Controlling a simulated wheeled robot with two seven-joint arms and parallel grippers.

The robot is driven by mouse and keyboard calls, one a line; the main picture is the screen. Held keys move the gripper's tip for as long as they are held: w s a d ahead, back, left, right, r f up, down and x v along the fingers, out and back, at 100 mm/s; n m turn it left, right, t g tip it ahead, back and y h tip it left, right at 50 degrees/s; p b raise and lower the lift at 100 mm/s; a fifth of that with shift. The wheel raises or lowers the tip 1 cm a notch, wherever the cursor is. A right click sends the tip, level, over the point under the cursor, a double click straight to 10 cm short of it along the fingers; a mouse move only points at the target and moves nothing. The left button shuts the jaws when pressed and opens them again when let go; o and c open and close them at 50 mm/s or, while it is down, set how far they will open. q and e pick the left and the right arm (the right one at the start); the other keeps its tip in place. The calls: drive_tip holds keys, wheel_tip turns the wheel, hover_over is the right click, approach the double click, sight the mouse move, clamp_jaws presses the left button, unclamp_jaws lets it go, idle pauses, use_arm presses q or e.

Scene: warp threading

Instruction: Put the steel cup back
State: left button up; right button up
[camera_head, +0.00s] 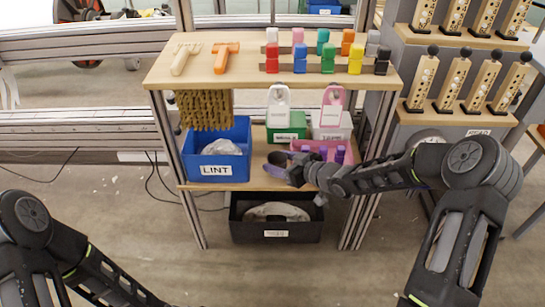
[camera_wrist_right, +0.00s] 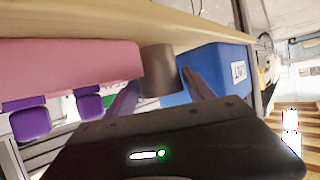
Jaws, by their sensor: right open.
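The steel cup (camera_wrist_right: 160,68) shows in the right wrist view as a plain grey-brown cylinder, between the pink bin and the blue bin. My right gripper (camera_wrist_right: 160,88) is open, with one finger on each side of the cup's near end; I cannot tell whether they touch it. In the head view my right gripper (camera_head: 284,169) reaches in from the right over the middle shelf, and the cup is small and dark at its tip, partly hidden. My left arm shows at the lower left of the head view; its gripper is out of frame.
The blue LINT bin (camera_head: 217,168) stands left of the gripper. The pink bin (camera_head: 347,155) with purple pieces is close on the right, partly behind my arm. The wooden top shelf (camera_head: 200,78) overhangs, carrying combs and coloured blocks. A black bin (camera_head: 276,232) sits below.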

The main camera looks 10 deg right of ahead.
sight(285, 163)
drive_tip(key=p+v, duration=0.2)
drive_tip(key=v, duration=0.5)
drive_tip(key=shift+a+r, duration=0.1)
drive_tip(key=shift+s+d+r, duration=0.15)
drive_tip(key=shift+s+d, duration=0.05)
drive_tip(key=shift+s, duration=0.2)
idle(1.1)
